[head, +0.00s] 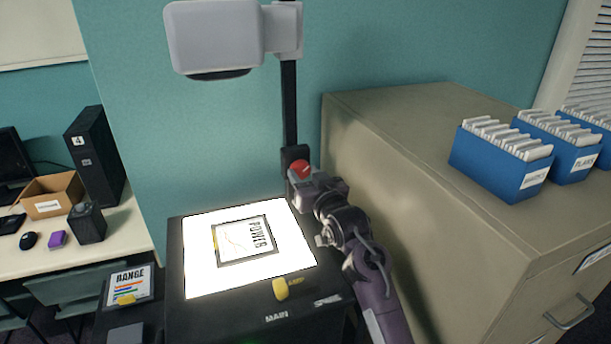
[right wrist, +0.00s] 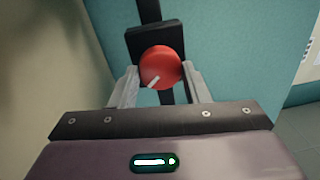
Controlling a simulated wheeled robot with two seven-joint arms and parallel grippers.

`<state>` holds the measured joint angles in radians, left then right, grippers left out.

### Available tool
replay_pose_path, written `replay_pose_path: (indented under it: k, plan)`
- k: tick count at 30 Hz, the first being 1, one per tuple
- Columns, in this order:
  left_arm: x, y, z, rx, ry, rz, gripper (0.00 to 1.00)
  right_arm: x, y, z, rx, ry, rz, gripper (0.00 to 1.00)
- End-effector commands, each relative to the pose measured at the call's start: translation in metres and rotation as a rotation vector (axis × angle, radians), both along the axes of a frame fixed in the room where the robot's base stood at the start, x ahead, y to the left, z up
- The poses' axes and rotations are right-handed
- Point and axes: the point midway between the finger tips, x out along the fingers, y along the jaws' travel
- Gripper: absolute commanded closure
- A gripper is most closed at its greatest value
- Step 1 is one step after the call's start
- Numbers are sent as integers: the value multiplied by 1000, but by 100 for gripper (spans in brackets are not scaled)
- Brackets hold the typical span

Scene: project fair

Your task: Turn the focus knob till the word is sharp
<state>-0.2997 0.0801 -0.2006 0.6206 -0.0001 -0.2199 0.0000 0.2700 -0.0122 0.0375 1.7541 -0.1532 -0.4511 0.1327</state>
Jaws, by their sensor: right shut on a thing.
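The red focus knob (head: 299,169) sits on a black block on the projector's upright post (head: 290,105). In the right wrist view the knob (right wrist: 161,67) shows a white pointer mark aimed to the lower left. My right gripper (head: 301,177) is shut on the knob, with one finger on each side of it. A framed slide with the word POWER (head: 244,240) lies on the bright glass stage (head: 200,270). The projector head (head: 215,37) hangs above the stage. The projected word is not in view. My left gripper is not in view.
A tan filing cabinet (head: 400,120) stands close on the right, with blue file boxes (head: 500,160) on top. A yellow switch (head: 281,288) is on the projector's front. A RANGE card (head: 130,285) lies at the lower left, near a desk (head: 95,245) with a computer tower.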

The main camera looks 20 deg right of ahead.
Motion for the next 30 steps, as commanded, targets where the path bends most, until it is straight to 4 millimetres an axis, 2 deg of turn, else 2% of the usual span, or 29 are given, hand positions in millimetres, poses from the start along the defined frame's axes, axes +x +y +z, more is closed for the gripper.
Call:
replay_pose_path:
  k: [5, 15, 26, 27, 30]
  plan:
    - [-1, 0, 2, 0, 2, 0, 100, 0, 0, 1, 45, 3, 1, 81]
    - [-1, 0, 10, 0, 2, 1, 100, 0, 0, 0, 451, 15, 0, 81]
    - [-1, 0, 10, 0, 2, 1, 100, 0, -1, 0, 490, 15, 0, 81]
    - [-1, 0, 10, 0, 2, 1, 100, 0, -1, 0, 490, 15, 0, 53]
    - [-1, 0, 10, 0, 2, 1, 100, 0, -1, 0, 489, 15, 0, 40]
